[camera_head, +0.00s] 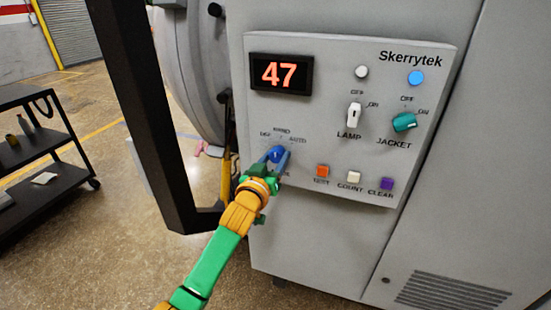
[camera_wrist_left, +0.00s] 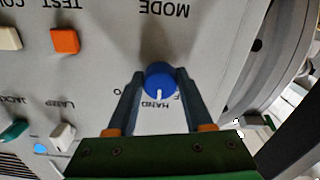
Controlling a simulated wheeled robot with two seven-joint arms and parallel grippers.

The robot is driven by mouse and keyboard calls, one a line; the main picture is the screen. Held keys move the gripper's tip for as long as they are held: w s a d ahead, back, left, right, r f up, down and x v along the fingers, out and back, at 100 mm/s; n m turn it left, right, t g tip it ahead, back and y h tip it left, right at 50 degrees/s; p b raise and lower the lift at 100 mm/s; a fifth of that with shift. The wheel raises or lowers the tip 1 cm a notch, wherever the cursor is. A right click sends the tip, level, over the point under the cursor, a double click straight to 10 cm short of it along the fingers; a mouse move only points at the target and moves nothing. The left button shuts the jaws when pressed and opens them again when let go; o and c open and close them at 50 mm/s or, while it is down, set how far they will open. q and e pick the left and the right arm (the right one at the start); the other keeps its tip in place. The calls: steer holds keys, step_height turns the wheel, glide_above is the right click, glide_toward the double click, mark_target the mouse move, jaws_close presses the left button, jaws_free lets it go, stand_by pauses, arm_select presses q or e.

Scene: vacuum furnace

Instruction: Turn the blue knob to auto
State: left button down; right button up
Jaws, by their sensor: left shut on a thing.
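The blue knob (camera_head: 276,154) sits at the lower left of the grey control panel (camera_head: 330,120), with the labels OFF, HAND and AUTO around its upper side. In the left wrist view, which is turned upside down, the blue knob (camera_wrist_left: 160,76) shows a white mark pointing toward HAND. My left gripper (camera_head: 278,158) is shut on the knob, with one finger on each side of it; its two fingers also show in the left wrist view (camera_wrist_left: 160,86). The word AUTO is partly hidden by a finger in the wrist view. My right gripper is not in view.
Right of the knob are orange, white and purple buttons (camera_head: 354,177). Above are the white LAMP switch (camera_head: 354,115), the teal JACKET knob (camera_head: 404,122) and a red display (camera_head: 281,73) reading 47. A black cart (camera_head: 40,150) stands at the left on open floor.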

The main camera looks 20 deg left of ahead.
arm_select(q)
steer(key=shift+m, duration=0.4)
steer(key=m+p, duration=0.1)
steer(key=m, duration=0.2)
steer(key=shift+m+p, duration=0.35)
steer(key=shift+m, duration=0.05)
steer(key=m+p, duration=0.1)
steer(key=m, duration=0.4)
steer(key=shift+a, duration=0.1)
steer(key=shift+m, duration=0.3)
steer(key=shift+c, duration=1.5)
jaws_free()
